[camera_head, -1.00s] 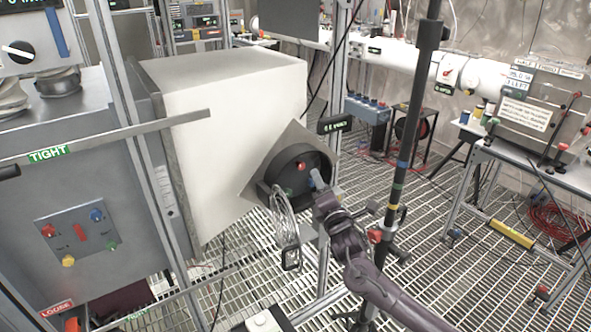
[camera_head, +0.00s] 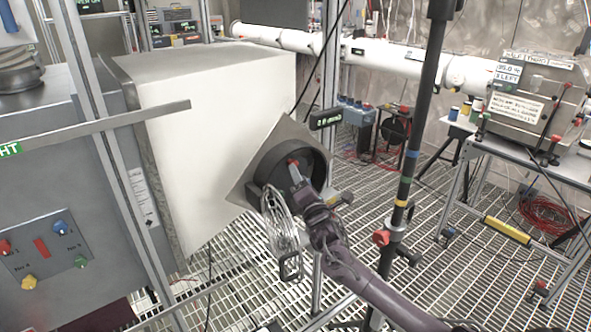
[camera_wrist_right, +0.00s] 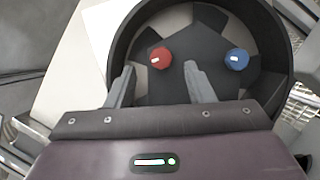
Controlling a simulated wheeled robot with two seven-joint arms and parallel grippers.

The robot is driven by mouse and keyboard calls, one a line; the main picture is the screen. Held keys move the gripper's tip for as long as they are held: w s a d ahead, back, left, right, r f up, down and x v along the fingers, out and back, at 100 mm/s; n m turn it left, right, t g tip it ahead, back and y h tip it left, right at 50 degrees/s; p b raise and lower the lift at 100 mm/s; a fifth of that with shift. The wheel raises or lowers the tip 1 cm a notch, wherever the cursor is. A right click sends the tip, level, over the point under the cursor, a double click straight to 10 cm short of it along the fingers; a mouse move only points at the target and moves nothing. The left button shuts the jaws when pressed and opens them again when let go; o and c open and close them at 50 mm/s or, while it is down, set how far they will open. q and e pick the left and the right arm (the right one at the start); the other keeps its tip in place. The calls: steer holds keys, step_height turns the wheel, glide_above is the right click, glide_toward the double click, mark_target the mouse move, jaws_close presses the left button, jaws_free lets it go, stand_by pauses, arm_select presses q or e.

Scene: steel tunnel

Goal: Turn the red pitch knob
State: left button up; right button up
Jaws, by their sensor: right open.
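The red pitch knob (camera_wrist_right: 161,57) shows in the right wrist view inside a round black housing (camera_wrist_right: 119,45), with a pale mark on its face. It lies ahead of and between the fingers of my right gripper (camera_wrist_right: 155,85), which are open and apart from it. A blue knob (camera_wrist_right: 236,60) sits to the right, beyond the right finger. In the head view my right gripper (camera_head: 300,180) reaches into the black housing (camera_head: 318,163), and a bit of the red knob (camera_head: 292,163) shows at its tip. My left gripper is not in view.
A coiled pale cable (camera_head: 280,222) hangs below the housing. A dark vertical pole (camera_head: 420,110) stands just right of my right arm. A large white box (camera_head: 205,130) is on the left, and a panel with coloured knobs (camera_head: 45,250) is at lower left.

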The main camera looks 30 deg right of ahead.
steer(key=x, duration=0.3)
steer(key=shift+w, duration=0.4)
steer(key=shift+f, duration=0.1)
steer(key=c, duration=1)
steer(key=shift+p, duration=0.35)
